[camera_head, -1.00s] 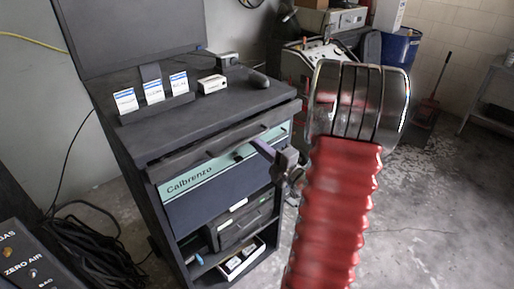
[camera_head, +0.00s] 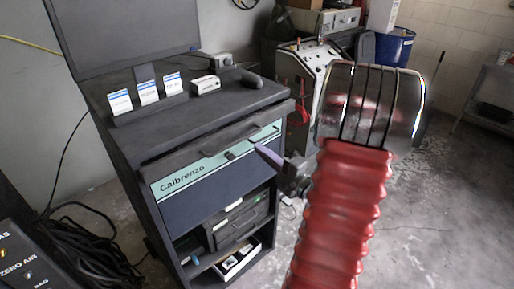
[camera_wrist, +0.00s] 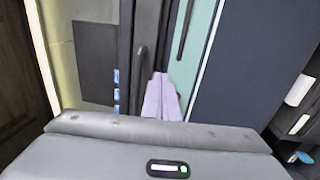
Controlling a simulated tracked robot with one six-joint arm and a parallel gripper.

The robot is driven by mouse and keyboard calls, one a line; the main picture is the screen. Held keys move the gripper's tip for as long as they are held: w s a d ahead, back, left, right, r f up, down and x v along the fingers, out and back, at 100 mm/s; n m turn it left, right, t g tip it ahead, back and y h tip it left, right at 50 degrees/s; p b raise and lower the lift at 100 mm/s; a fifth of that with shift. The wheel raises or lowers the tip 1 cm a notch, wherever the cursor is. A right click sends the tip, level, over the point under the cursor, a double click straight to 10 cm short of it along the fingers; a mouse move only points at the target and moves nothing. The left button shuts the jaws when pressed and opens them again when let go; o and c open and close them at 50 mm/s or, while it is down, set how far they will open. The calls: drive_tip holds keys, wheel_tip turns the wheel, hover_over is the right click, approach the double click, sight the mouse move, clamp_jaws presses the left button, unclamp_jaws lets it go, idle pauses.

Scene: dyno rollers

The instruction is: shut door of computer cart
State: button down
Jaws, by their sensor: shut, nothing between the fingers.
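The dark computer cart (camera_head: 122,150) stands left of centre in the head view. Its front panel, the door (camera_head: 215,196), has a teal band marked "Calbrenzo" above a dark blue face, and a dark handle. In the wrist view the door (camera_wrist: 245,70) appears turned sideways. I cannot tell whether it is fully flush. My gripper (camera_head: 260,150) is shut and empty, with pale purple fingers by the right part of the teal band. In the wrist view the fingertips (camera_wrist: 160,76) overlap the teal band's edge near a dark handle; contact is unclear.
A dark drawer front (camera_head: 205,140) lies above the door. Open shelves below hold a dark device (camera_head: 238,220) and a white tray (camera_head: 238,262). A white machine (camera_head: 308,75) and a blue barrel (camera_head: 394,47) stand behind. Floor at right is mostly clear.

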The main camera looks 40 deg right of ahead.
drive_tip(key=s, duration=0.8)
drive_tip(key=shift+s+a, duration=0.2)
drive_tip(key=shift+s, duration=0.05)
idle(0.5)
